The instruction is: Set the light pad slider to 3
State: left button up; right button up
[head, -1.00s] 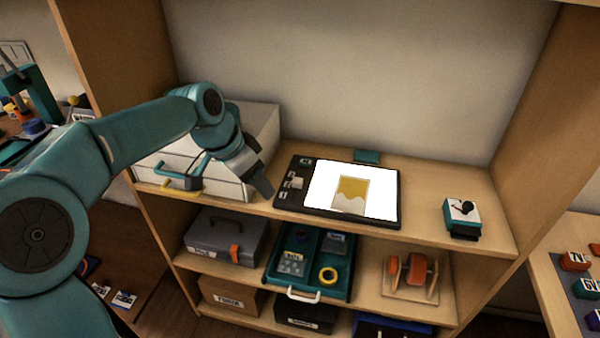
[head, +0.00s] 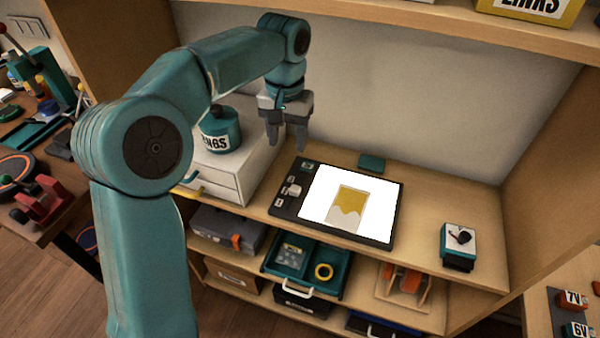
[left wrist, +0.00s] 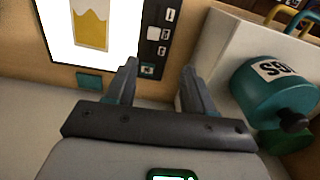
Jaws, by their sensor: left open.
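The light pad (head: 345,240) lies on the upper shelf, its white panel lit, with a yellow and grey picture on it. Its black strip on the left side carries a pale slider knob (head: 293,190) and small white labels, too small to read. The pad also shows in the left wrist view (left wrist: 58,40), with the slider knob (left wrist: 153,33) near the strip's middle. My left gripper (head: 288,148) is open and empty, pointing down above the shelf behind the strip's far end. In the left wrist view its fingers (left wrist: 158,80) are apart, short of the strip. My right gripper is not in view.
A white drawer box (head: 235,170) with a teal labelled container (head: 220,130) stands left of the pad. A small teal block (head: 371,162) lies behind the pad. A switch box (head: 459,246) stands to the right.

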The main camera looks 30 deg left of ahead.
aim_at(294, 190)
pick_arm(q)
jog(key=f, duration=1)
jog(key=d+f+b, duration=0.1)
jog(key=f, duration=0.4)
jog(key=shift+d+f, duration=0.1)
jog(key=shift+f, duration=0.05)
jog(key=shift+w, duration=0.1)
grip_shut()
